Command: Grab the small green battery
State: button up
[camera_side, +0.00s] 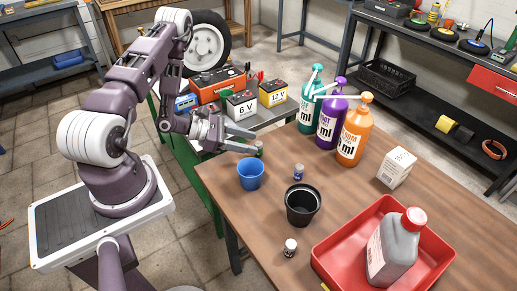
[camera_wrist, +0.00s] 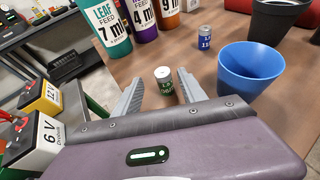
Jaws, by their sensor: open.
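The small green battery (camera_wrist: 166,88) stands upright on the wooden table, with a pale top and white print. In the wrist view it is between the two fingers of my gripper (camera_wrist: 159,80), near their tips, with a gap on each side. In the side view my gripper (camera_side: 257,142) is open and reaches over the table's far left edge. The green battery (camera_side: 259,148) shows there only in part beside the fingertips. I cannot tell exactly how high the fingers are above the table.
A blue cup (camera_side: 251,175) stands close by, with a blue battery (camera_side: 298,171) and a black pot (camera_side: 302,206) farther right. A 6 V car battery (camera_side: 241,105) is behind the gripper. A red tray (camera_side: 335,248) holds a grey jug.

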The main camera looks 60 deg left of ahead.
aim_at(267, 154)
jog(key=x, duration=0.6)
jog(key=shift+w+d, duration=0.1)
jog(key=shift+d, duration=0.3)
grip_shut()
